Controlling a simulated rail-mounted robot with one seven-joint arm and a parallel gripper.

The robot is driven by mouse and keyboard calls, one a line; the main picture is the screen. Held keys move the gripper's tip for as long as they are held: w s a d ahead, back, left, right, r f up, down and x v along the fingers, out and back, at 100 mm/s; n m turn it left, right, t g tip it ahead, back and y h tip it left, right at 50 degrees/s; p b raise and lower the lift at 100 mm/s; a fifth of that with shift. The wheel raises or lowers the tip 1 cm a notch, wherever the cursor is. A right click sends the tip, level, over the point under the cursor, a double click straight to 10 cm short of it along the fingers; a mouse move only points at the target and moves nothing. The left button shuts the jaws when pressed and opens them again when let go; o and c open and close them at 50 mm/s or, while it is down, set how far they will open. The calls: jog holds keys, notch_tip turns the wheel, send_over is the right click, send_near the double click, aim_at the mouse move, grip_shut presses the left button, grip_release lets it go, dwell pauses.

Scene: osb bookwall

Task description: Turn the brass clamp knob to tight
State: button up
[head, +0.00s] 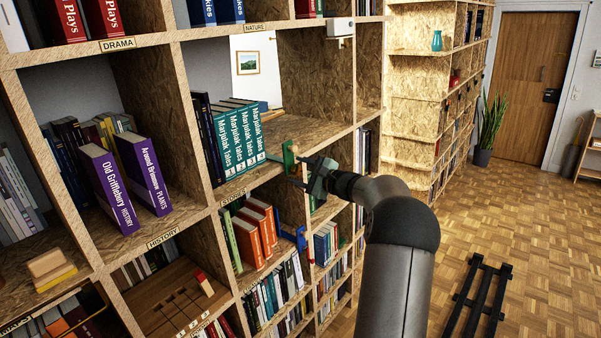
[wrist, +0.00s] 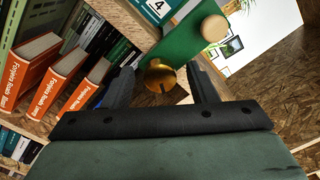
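The brass clamp knob (wrist: 160,77) shows in the wrist view at the lower edge of a green upright plate (wrist: 178,50), with a dark mark on its face. A round pale wooden knob (wrist: 214,28) sits higher on the same plate. My gripper (wrist: 160,74) is open, with one dark finger on each side of the brass knob. Gaps show between knob and fingers; I cannot tell if the tips reach its depth. In the head view my gripper (head: 299,172) is at the shelf edge beside the green plate (head: 290,157); the brass knob cannot be made out there.
Teal "Marjolak Tales" books (head: 240,135) stand left of the plate on the same shelf. Orange books (head: 258,228) and a blue bookend (head: 293,237) are on the shelf below. Shelf space right of the plate is clear. A black rack (head: 478,300) lies on the floor.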

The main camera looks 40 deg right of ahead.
jog(key=b+v, duration=0.1)
jog(key=v, duration=1.6)
jog(key=shift+s, duration=0.25)
jog(key=w+a+f+n+g+y+p, duration=0.1)
jog(key=a+f+n+g+y+p, duration=0.25)
jog(key=a, duration=1.15)
jog(key=a+n+g+p, duration=0.2)
jog(key=a+n+g, duration=0.4)
jog(key=a, duration=0.9)
jog(key=s+a+f+n+g+h+p, duration=0.25)
jog(key=s+a+n+g+p, duration=0.35)
jog(key=s+a, duration=0.7)
jog(key=s+a+n+g+h+p, duration=0.1)
jog(key=s+a+n+h, duration=0.1)
jog(key=s+n+h, duration=0.2)
jog(key=s+n, duration=0.3)
jog(key=s, duration=0.3)
jog(key=shift+f+g+h+p, duration=0.3)
jog(key=shift+g, duration=0.05)
